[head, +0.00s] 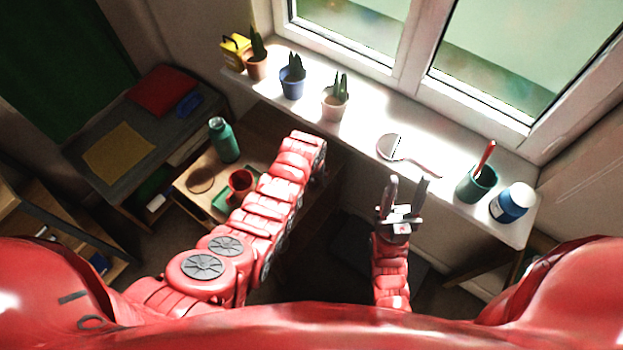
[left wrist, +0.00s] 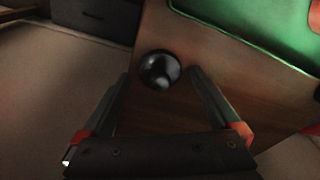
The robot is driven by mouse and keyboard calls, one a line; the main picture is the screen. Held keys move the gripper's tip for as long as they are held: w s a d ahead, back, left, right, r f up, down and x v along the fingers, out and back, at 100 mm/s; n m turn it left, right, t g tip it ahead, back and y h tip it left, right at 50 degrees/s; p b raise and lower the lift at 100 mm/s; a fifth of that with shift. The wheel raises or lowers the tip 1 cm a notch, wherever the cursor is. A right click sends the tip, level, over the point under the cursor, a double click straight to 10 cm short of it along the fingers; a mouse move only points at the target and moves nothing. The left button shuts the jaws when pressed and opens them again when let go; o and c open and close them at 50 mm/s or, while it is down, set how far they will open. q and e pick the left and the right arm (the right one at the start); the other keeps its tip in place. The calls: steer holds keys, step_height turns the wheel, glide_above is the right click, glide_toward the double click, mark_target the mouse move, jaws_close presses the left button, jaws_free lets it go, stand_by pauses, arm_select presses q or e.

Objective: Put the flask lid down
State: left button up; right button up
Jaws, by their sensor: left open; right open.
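A round, glossy black lid (left wrist: 159,69), which I take to be the flask lid, is on the brown wooden table top (left wrist: 205,50) in the left wrist view. My left gripper (left wrist: 158,76) is open, with its fingertips on either side of the lid; I cannot tell whether they touch it. In the head view the lid and the left gripper do not show; my left arm appears to hide them. A teal flask (head: 224,141) stands upright on the low table. My right gripper (head: 405,192) is open and empty, in front of the windowsill.
A green tray (left wrist: 262,30) lies beside the lid, with a red cup (head: 240,184) at the tray in the head view. The windowsill (head: 365,125) holds potted plants, a hand mirror (head: 390,147), a teal cup (head: 477,184) and a blue-and-white jar (head: 512,203).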

mark_target(311, 188)
arm_select(q)
step_height(311, 188, up, 12)
steer(key=s+b, duration=0.1)
steer(key=b, duration=0.2)
steer(key=shift+s+a, duration=0.15)
steer(key=shift+s, duration=0.1)
steer(key=shift+f, duration=0.1)
stand_by(0.5)
